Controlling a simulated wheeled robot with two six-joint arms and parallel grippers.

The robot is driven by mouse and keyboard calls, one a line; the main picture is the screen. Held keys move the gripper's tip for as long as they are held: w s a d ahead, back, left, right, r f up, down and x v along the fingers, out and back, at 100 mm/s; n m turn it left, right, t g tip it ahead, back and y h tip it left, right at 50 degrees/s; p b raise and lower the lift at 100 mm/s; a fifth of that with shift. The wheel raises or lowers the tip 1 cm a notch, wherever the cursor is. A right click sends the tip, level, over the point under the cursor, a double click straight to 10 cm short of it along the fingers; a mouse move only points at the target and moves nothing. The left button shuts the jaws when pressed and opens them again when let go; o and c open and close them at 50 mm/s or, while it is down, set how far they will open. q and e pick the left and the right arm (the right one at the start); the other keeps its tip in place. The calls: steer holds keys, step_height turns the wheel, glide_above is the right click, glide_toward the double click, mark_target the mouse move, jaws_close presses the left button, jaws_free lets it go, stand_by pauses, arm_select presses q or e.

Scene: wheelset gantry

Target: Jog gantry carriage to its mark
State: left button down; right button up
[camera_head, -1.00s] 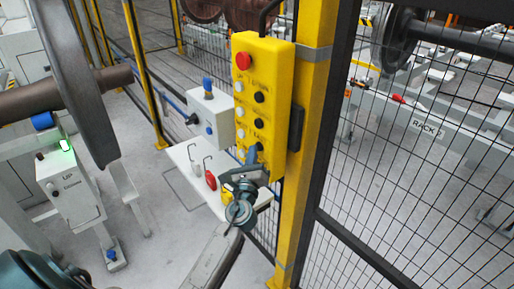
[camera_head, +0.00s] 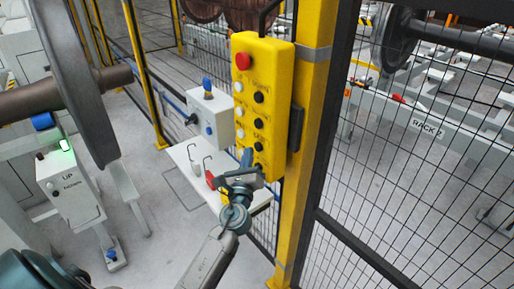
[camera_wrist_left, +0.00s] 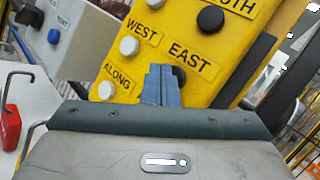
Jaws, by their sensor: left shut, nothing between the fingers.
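The yellow gantry pendant (camera_head: 278,80) hangs on a yellow post, with a red button (camera_head: 243,61) on top and black and white buttons below. My left gripper (camera_head: 246,157) is shut and empty at the pendant's lower part. In the left wrist view, its blue fingertips (camera_wrist_left: 162,80) stand in front of the labels WEST and EAST. They partly cover a black button (camera_wrist_left: 179,75) beside the EAST label. A white button (camera_wrist_left: 129,46) by WEST and another (camera_wrist_left: 106,90) by ALONG are clear. I cannot tell whether the fingertips touch the pendant. My right gripper is not in view.
A yellow post (camera_head: 309,120) and mesh fence stand right of the pendant. A grey box (camera_head: 212,117) with a blue knob and a white shelf (camera_head: 184,155) with hooks are left. A large wheel on an axle (camera_head: 78,80) stands at the far left.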

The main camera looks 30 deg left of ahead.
arm_select(q)
steer(key=shift+s+a, duration=0.35)
steer(key=shift+s, duration=0.45)
steer(key=shift+s+a, duration=0.3)
steer(key=shift+s, duration=0.45)
steer(key=shift+s+a, duration=0.35)
steer(key=shift+s, duration=0.45)
